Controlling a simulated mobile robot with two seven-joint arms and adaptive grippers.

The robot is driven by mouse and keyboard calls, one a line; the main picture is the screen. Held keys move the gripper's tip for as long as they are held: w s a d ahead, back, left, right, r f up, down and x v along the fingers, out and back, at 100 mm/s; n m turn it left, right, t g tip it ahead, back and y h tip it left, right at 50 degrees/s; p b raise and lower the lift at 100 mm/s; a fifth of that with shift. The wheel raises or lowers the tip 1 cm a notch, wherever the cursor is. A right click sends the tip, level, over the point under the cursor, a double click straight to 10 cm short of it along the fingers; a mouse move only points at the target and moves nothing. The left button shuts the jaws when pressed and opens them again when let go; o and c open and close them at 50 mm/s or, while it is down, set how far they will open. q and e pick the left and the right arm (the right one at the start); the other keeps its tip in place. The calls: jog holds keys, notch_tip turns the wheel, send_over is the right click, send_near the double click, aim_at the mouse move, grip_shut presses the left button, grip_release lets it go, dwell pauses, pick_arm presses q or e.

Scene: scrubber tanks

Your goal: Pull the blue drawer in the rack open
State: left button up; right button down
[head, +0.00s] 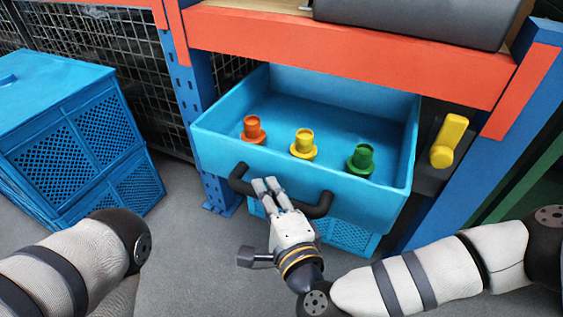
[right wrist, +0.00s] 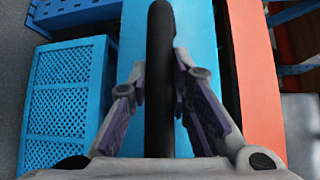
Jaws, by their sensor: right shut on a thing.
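The blue drawer (head: 222,132) stands out from the rack, with its inside open to view from above. Three cone-like pieces stand in it: an orange one (head: 253,129), a yellow one (head: 303,143) and a green one (head: 360,158). A black bar handle (head: 319,208) runs across its front; it also shows upright in the right wrist view (right wrist: 160,60). My left gripper is out of view; only the left arm shows at lower left.
The rack has an orange beam (head: 340,55) above the drawer and blue posts at the sides. A blue crate stack (head: 75,130) stands at left. A yellow handle (head: 447,140) is right of the drawer. Grey floor (head: 195,240) is clear in front.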

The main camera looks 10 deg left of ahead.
jog(key=shift+s+a+p, duration=0.25)
jog(key=shift+s, duration=0.55)
jog(key=shift+s+a+p, duration=0.2)
jog(key=shift+s+a, duration=0.05)
jog(key=shift+s, duration=0.5)
jog(key=shift+s+a+p, duration=0.25)
jog(key=shift+s, duration=0.55)
jog(key=c, duration=1.4)
grip_release()
jog(key=shift+c, duration=0.2)
jog(key=v, duration=1.2)
